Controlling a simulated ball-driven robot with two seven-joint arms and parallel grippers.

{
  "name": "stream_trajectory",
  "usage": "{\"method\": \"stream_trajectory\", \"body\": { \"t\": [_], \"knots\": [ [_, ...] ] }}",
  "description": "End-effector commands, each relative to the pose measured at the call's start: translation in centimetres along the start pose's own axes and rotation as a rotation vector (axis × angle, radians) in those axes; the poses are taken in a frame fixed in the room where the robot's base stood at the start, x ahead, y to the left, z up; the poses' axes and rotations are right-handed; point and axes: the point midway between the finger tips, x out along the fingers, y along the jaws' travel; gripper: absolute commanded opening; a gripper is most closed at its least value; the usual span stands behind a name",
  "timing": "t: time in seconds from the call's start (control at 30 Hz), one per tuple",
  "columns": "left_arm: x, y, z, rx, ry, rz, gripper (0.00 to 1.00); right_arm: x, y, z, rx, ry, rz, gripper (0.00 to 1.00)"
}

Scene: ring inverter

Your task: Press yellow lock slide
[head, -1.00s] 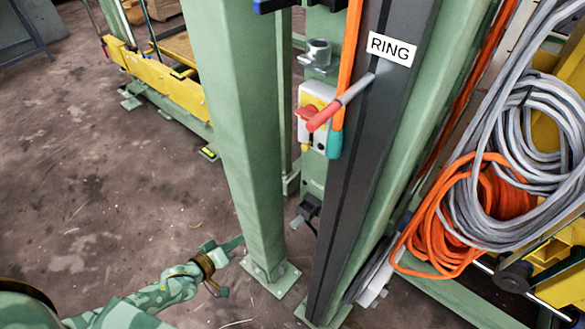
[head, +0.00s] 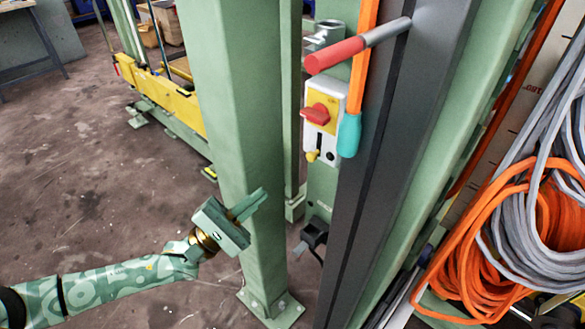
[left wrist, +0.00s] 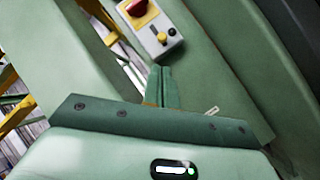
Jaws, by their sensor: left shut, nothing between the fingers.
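The yellow lock slide (head: 312,156) is a small yellow piece at the bottom of a white switch box (head: 337,100) on a green post. The box has a red knob (head: 316,114) on a yellow plate above the slide. In the left wrist view the slide (left wrist: 162,38) shows on the box (left wrist: 172,48), beyond the fingertips. My left gripper (head: 262,194) is shut and empty, in front of the thick green post, lower and to the left of the box, apart from it. It also shows in the left wrist view (left wrist: 160,70). My right gripper is not in view.
A red-tipped grey lever (head: 350,53) juts out above the box. An orange strap with a teal end (head: 349,135) hangs at its right. The thick green post (head: 235,100) stands left of the box. Orange and grey cables (head: 500,240) hang at the right.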

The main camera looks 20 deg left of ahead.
Motion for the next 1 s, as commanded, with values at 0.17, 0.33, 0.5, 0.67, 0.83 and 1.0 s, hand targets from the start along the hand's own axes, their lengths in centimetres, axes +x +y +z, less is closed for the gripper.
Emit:
{"method": "stream_trajectory", "body": {
  "t": [0.17,0.33,0.5,0.67,0.83,1.0],
  "knots": [
    [2.7,0.0,0.0,0.001,-0.002,0.004,0.0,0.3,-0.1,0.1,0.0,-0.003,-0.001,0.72],
    [5.9,-0.1,0.0,0.001,-0.002,0.002,0.0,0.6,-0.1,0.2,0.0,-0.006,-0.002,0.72],
    [8.2,-0.1,-0.1,0.001,0.0,0.001,0.0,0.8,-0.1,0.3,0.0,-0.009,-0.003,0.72],
    [9.3,0.0,-0.1,0.002,0.001,0.0,0.0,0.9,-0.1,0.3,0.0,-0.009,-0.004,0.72],
    [9.4,0.0,-0.1,0.001,0.001,0.0,0.0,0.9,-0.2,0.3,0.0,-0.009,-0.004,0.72],
    [9.4,0.0,0.0,0.002,0.001,-0.001,0.0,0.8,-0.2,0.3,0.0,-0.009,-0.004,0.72]
  ]
}}
